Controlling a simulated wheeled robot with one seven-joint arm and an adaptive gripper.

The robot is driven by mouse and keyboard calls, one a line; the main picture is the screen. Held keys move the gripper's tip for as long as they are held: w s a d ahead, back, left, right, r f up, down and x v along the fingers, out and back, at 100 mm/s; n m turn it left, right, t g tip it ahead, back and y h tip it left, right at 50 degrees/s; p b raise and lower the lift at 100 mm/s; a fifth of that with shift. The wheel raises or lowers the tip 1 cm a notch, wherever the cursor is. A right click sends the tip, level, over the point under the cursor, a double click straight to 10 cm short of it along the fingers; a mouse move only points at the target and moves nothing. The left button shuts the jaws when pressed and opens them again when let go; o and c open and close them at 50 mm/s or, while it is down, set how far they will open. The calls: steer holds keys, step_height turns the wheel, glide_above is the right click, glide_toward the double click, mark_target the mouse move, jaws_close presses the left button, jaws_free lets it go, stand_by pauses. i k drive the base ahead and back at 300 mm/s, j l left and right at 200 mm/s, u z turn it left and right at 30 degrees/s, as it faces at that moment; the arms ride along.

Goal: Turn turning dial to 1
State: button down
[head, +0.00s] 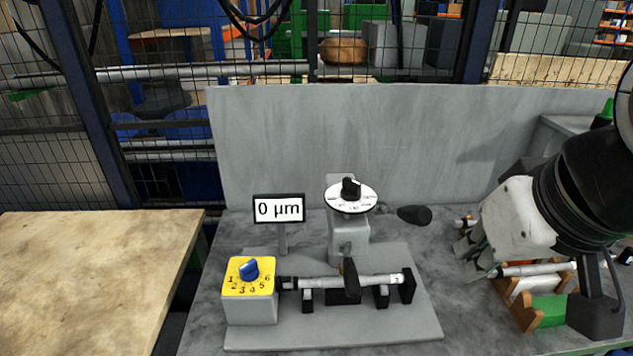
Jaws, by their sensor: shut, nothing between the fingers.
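The turning dial is a blue knob (249,269) on the yellow top of a grey box (250,308) at the front left of the machine. Numbers 1 to 6 run around the knob, with 1 at its left and 6 at its right. I cannot tell which number the knob points to. My gripper (470,262) is at the right, well apart from the dial, beside a holder of parts. It is shut and empty, with its fingertips pointing left and down.
A white disc with a black knob (351,188) stands behind a horizontal shaft (345,282). A display (279,209) reads 0 µm. A parts holder (530,310) with cylinders lies at the right. A wooden table (95,275) is at the left. A grey panel (400,140) stands behind.

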mark_target(249, 272)
steer(key=j+z, duration=0.25)
steer(key=j, duration=0.55)
steer(key=k+j+z, duration=0.1)
steer(key=j+z, duration=0.2)
steer(key=j, duration=0.55)
